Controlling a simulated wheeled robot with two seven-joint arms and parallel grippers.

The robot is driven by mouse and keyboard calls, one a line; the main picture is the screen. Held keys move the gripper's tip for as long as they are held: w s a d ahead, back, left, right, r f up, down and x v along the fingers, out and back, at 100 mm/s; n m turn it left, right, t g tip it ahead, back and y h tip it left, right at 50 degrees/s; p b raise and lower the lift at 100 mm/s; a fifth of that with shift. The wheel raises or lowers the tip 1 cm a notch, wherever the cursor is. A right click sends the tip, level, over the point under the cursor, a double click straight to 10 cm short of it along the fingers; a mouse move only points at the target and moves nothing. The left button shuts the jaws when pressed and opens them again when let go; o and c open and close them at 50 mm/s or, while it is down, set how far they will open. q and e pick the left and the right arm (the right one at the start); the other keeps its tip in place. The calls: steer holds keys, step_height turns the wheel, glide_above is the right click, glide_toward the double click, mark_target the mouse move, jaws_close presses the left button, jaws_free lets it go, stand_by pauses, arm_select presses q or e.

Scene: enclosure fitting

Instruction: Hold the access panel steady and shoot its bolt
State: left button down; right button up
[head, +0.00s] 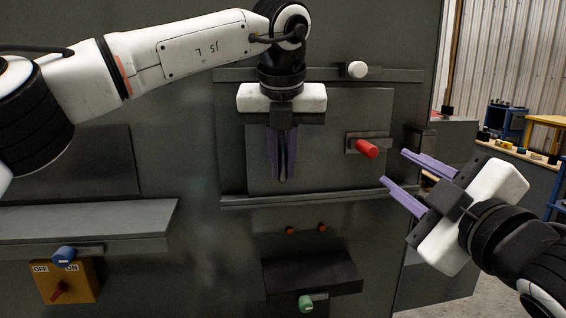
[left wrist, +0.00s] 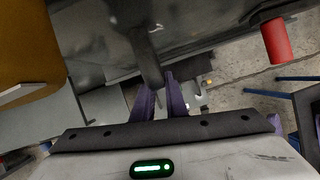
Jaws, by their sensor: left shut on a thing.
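The access panel (head: 330,112) is a dark grey rectangle set in the cabinet front between an upper and a lower rail. Its bolt has a red knob (head: 366,149) on a dark plate at the panel's right side; a red knob also shows in the left wrist view (left wrist: 276,41). My left gripper (head: 283,178) points down in front of the panel. It is shut on a dark grey bar-like handle (left wrist: 148,60), which its fingers partly hide. My right gripper (head: 393,168) is open and empty, to the right of the red knob, fingers pointing towards it and apart from it.
A white knob (head: 357,69) sits on the upper rail, a blue knob (head: 64,254) under the left shelf and a green knob (head: 306,303) below. A yellow switch box (head: 67,281) is at lower left. A dark ledge (head: 312,272) juts out below the panel. A workbench stands behind right.

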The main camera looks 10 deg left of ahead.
stand_by(0.9)
steer(key=shift+a+r, duration=0.1)
steer(key=shift+r, duration=0.15)
steer(key=c, duration=0.6)
steer(key=r+m, duration=0.1)
steer(key=a+r+m+h, duration=0.1)
steer(key=a+r, duration=0.1)
steer(key=r, duration=0.1)
steer(key=shift+r+m+h, duration=0.1)
steer(key=shift+m+h, duration=0.2)
steer(key=shift+m, duration=0.1)
jaws_close()
steer(key=shift+s+a+r+m+g+h, duration=0.35)
steer(key=shift+s+a+r+m, duration=0.25)
steer(key=shift+a+r, duration=0.2)
steer(key=shift+s+a+r+m+g+h, duration=0.25)
steer(key=shift+s+a+r+m+h, duration=0.2)
steer(key=shift+s+a+r+m, duration=0.35)
steer(key=shift+w+d+r, duration=0.1)
steer(key=shift+w+d, duration=0.05)
steer(key=shift+w, duration=0.05)
